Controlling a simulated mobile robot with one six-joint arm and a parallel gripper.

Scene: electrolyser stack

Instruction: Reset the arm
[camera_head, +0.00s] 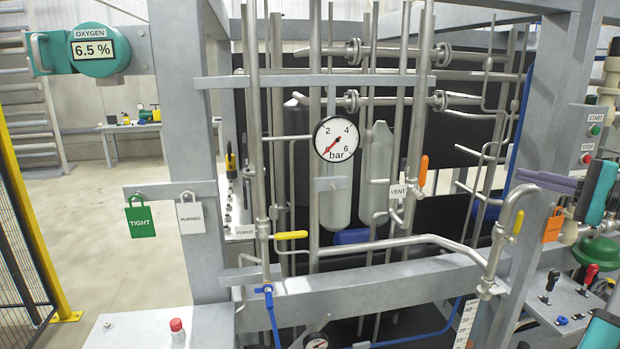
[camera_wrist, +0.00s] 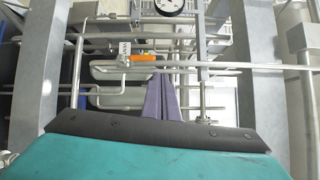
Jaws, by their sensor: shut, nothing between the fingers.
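My gripper (camera_head: 524,177) is at the right of the head view, its purple-grey fingers pointing left in front of the grey frame post. In the wrist view my gripper (camera_wrist: 163,80) shows its two fingers together, empty, pointing at the pipework. Part of my teal arm hides what lies behind it at the right edge. The orange vent handle (camera_head: 424,171) stands upright beside the VENT tag (camera_head: 398,191), left of the fingers and apart from them. In the wrist view the orange handle (camera_wrist: 145,58) lies beyond the fingertips, to their left.
The pressure gauge (camera_head: 336,139) has its needle toward the lower left. The oxygen display (camera_head: 92,49) reads 6.5 %. A green TIGHT tag (camera_head: 141,217) and a PURGED tag (camera_head: 190,213) hang at left. A yellow handle (camera_head: 291,235) and START button (camera_head: 595,130) flank the pipework. Open floor lies at left.

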